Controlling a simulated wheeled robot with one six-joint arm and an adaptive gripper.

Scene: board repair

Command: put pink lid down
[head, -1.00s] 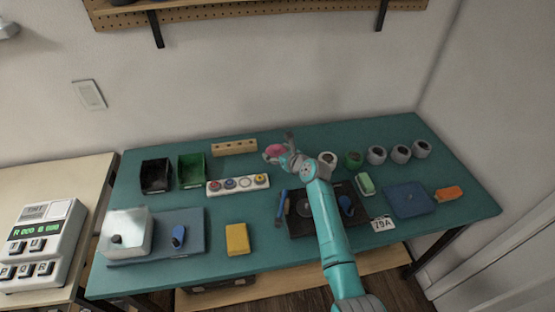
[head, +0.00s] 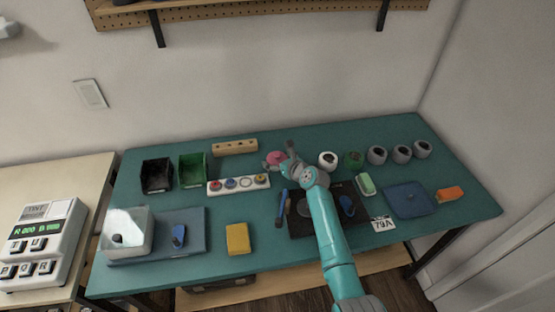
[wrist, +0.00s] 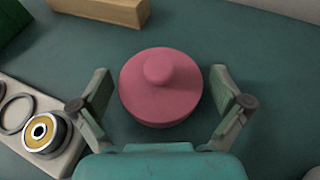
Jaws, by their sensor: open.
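The pink lid (wrist: 160,92) is round with a knob on top. In the wrist view it sits upright on the teal table, between the two spread fingers of my gripper (wrist: 161,105). Gaps show on both sides, so neither finger appears to touch it. In the head view the lid (head: 274,158) is near the back middle of the table, just left of my gripper (head: 283,163), which partly covers it. My gripper is open.
A white strip with several round parts (head: 238,185) lies left of the lid, and a wooden block (head: 235,148) lies behind it. Green (head: 193,169) and black (head: 156,175) bins stand further left. Teal table is bare around the lid.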

